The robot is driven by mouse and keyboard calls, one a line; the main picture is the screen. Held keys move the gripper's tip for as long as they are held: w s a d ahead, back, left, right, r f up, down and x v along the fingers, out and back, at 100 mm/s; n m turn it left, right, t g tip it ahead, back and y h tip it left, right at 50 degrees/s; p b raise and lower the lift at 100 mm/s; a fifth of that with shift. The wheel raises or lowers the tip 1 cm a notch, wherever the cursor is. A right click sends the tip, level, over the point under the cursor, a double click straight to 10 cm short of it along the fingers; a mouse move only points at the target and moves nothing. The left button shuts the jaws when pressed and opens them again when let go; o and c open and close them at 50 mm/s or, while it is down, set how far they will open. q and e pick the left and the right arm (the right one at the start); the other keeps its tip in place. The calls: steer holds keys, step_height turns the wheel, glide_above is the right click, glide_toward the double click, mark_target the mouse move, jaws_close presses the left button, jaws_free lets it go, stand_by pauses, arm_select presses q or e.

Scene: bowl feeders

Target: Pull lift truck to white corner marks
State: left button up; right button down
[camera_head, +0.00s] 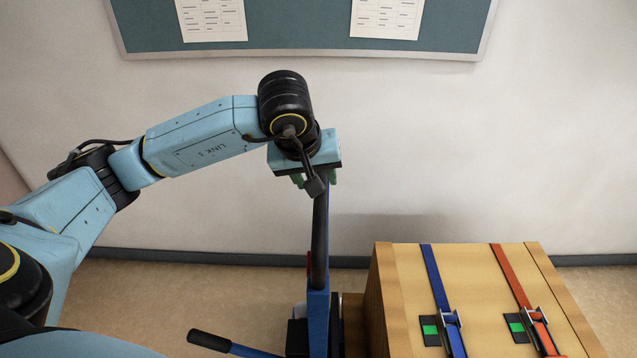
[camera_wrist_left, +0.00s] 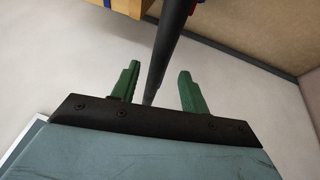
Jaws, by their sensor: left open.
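The lift truck shows in the head view as an upright black handle pole (camera_head: 320,240) above a blue mast (camera_head: 318,322), cut off at the bottom edge. A blue lever with a black grip (camera_head: 210,341) sticks out to its left. My left gripper (camera_head: 315,181) is at the top of the pole, its green fingers partly hidden by my wrist. In the left wrist view the gripper (camera_wrist_left: 159,70) is open, with the black pole (camera_wrist_left: 172,45) passing between its fingers; gaps show on both sides. My right gripper is not in view. No white corner marks are visible.
A wooden crate (camera_head: 465,290) with a blue strap (camera_head: 436,278) and an orange-red strap (camera_head: 510,275) stands right of the mast; whether the truck bears it cannot be told. A pale wall (camera_head: 560,160) with a notice board (camera_head: 300,25) stands behind. Brown floor (camera_head: 190,290) is open at left.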

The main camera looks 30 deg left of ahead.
arm_select(q)
steer(key=shift+x, duration=1.2)
steer(key=shift+w+f, duration=0.2)
steer(key=shift+f, duration=0.15)
steer(key=c, duration=0.7)
jaws_close()
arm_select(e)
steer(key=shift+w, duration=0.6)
